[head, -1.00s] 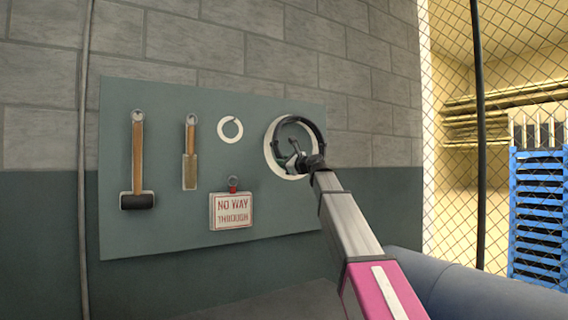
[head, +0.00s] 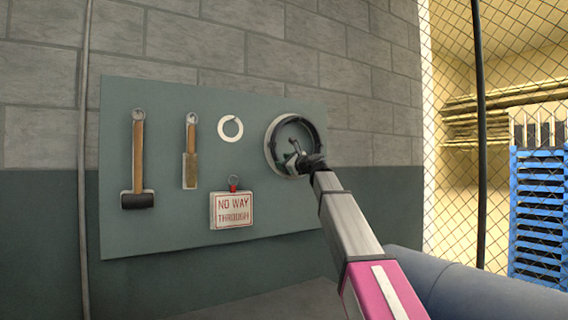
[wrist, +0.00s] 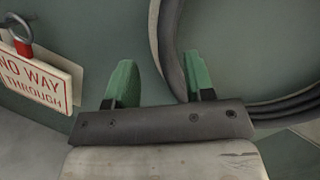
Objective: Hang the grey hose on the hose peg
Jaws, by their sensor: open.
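The grey hose (head: 271,153) is a round coil against the pegboard at its right side, apparently over a pale ring-shaped outline. It also shows close up in the wrist view (wrist: 162,50), curving down and then away to the right. My gripper (head: 294,155) is in front of the coil's lower middle. In the wrist view its two green fingers (wrist: 161,82) are spread, with the hose strand passing in the gap near the right finger. The fingers do not close on it. I cannot make out the hose peg; coil or gripper may hide it.
The green board (head: 165,235) also holds a hammer (head: 138,160), a brush-like tool (head: 190,155), an empty white ring outline (head: 230,129) and a hanging "NO WAY THROUGH" sign (head: 232,211). A mesh fence (head: 450,150) stands at the right, with a blue rack behind.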

